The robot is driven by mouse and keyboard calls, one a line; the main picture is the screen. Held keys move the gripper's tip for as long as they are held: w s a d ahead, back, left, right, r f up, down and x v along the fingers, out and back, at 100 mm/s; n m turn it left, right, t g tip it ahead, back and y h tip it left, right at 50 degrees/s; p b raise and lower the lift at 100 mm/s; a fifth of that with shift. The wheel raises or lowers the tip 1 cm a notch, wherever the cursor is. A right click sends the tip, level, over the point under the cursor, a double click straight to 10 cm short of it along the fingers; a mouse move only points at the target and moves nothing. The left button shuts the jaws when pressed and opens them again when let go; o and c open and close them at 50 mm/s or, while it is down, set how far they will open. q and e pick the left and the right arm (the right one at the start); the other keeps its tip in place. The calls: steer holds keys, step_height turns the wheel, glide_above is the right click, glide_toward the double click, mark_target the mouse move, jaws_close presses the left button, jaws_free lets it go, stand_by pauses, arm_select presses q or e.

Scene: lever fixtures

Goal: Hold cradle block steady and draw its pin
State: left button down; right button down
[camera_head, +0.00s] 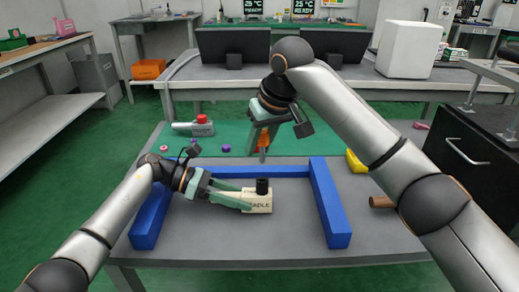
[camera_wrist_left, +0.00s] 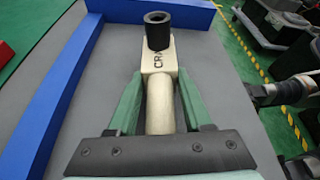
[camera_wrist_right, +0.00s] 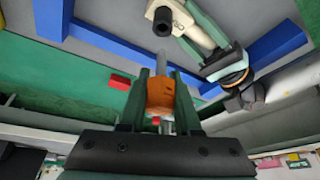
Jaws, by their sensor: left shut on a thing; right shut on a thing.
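The cream cradle block (camera_head: 258,203) stands on the grey table, with a black upright socket (camera_head: 262,186) on top. My left gripper (camera_head: 240,200) is shut on the block's round cream handle (camera_wrist_left: 160,108) from the left. The socket also shows in the left wrist view (camera_wrist_left: 157,31). My right gripper (camera_head: 263,134) is shut on the orange grip (camera_wrist_right: 161,97) of the pin, whose grey metal shaft (camera_wrist_right: 161,64) points down, away from the gripper.
A low blue frame stands around the block: left bar (camera_head: 150,218), back bar (camera_head: 275,172), right bar (camera_head: 329,205). A brown cylinder (camera_head: 381,201) and a yellow piece (camera_head: 355,161) lie to the right. A box with a red button (camera_head: 202,122) stands on the green mat behind.

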arm_select(q)
steer(key=c, duration=0.6)
jaws_free()
steer(key=shift+f, duration=0.2)
steer(key=o, duration=0.4)
steer(key=shift+r, duration=0.1)
steer(key=shift+c, duration=0.2)
steer(key=shift+a+r, duration=0.1)
